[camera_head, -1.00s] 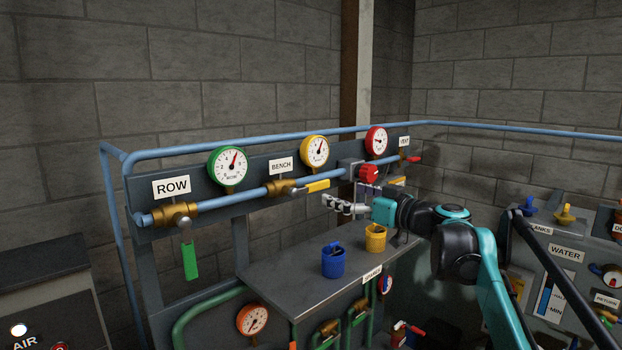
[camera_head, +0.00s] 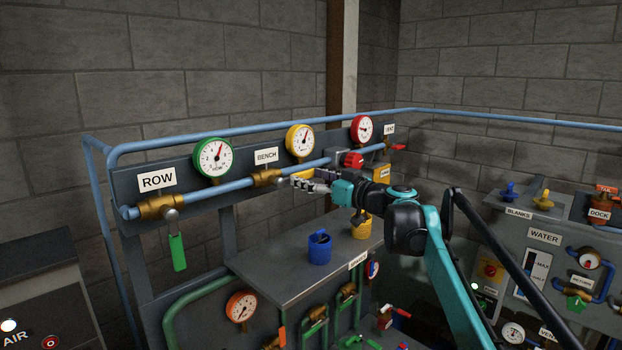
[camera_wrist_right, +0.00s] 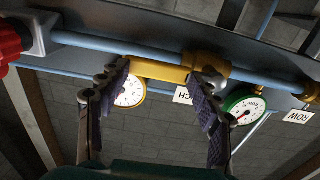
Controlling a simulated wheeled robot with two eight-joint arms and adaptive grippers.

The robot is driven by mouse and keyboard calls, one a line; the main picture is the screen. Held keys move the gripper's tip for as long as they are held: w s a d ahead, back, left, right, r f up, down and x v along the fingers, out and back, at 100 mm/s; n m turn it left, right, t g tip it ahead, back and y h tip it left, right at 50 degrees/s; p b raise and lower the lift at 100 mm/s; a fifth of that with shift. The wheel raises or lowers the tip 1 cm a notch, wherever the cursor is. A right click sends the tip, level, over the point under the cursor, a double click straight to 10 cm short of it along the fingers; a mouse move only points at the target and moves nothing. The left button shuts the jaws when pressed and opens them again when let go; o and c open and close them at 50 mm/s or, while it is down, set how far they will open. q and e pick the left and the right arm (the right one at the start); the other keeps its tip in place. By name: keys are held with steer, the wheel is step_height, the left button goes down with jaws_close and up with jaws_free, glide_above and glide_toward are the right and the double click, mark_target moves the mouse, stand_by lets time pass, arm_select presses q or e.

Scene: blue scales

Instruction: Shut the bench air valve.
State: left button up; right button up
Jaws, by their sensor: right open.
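The bench air valve is a brass body (camera_head: 266,177) on the blue pipe, beside the BENCH label (camera_head: 266,156). Its yellow lever (camera_wrist_right: 158,70) lies along the pipe in the right wrist view; in the head view my gripper mostly hides it. My right gripper (camera_head: 308,185) is open at the lever. In the wrist view the lever spans the gap between its fingertips (camera_wrist_right: 158,76), one near the valve body and one near the lever's free end. Whether they touch it I cannot tell. My left gripper is not in view.
The ROW valve (camera_head: 162,207) with its green lever (camera_head: 178,251) hanging down is at left. A red knob (camera_head: 353,159) sits farther right on the pipe.

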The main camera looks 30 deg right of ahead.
steer(key=shift+s+r, duration=0.1)
steer(key=shift+s, duration=0.05)
steer(key=c, duration=0.5)
jaws_close()
steer(key=shift+w, duration=0.2)
steer(key=shift+f, duration=0.2)
steer(key=s+a+f+m+b, duration=0.2)
steer(key=a+f+m, duration=0.5)
steer(key=m, duration=1.1)
steer(key=shift+s+f+b, duration=0.25)
steer(key=shift+b, duration=0.65)
steer(key=shift+a, duration=0.1)
